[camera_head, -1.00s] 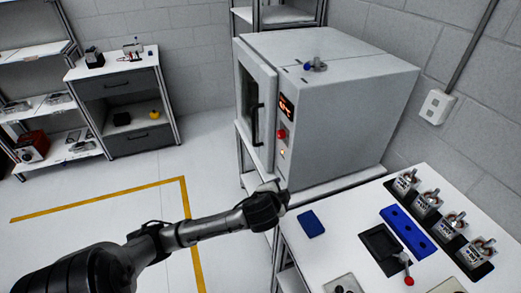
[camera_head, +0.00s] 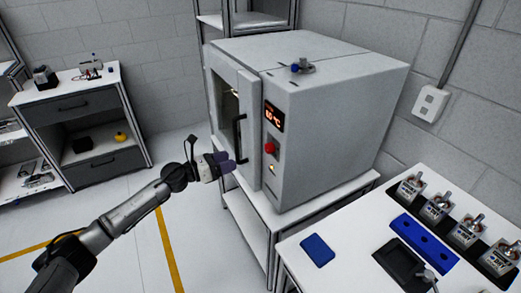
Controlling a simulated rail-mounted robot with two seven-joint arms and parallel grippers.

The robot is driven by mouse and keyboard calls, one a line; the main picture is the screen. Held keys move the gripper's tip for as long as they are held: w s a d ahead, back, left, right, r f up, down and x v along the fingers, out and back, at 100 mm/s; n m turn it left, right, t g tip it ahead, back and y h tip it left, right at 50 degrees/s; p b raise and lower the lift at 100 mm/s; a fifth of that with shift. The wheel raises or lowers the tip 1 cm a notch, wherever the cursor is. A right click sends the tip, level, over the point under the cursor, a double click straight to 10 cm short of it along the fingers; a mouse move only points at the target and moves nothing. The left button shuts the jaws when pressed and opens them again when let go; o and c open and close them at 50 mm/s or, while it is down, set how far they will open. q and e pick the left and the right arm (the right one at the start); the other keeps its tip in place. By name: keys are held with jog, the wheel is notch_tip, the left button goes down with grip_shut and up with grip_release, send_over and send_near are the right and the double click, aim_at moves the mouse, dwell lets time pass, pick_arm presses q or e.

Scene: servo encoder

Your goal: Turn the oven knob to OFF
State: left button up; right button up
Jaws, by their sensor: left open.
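The oven (camera_head: 325,125) is a large grey box on a white stand. Its door, with a dark vertical handle (camera_head: 239,138), faces left. On the front panel, to the right of the door, are a lit red display (camera_head: 274,116), a red round control (camera_head: 270,148) and a small glowing control (camera_head: 271,169) below it. The knob's setting is too small to read. My left gripper (camera_head: 229,164) is open and empty, in front of the door's lower part. It is left of the controls and appears apart from them. My right gripper is not in view.
A white table (camera_head: 290,262) at lower right holds a blue pad (camera_head: 317,250), a black tray (camera_head: 399,262), a blue block (camera_head: 424,241) and several metal-topped units (camera_head: 437,206). A small blue-and-grey part (camera_head: 302,67) sits on the oven. Floor at left is open.

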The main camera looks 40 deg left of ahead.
pick_arm(q)
jog(key=m, duration=0.1)
send_near(266, 149)
jog(key=shift+h, duration=0.3)
jog(key=x, duration=0.7)
jog(key=shift+w, duration=0.15)
jog(key=shift+x, duration=0.95)
jog(key=shift+c, duration=0.3)
jog(key=c, duration=0.9)
jog(key=shift+o, duration=0.2)
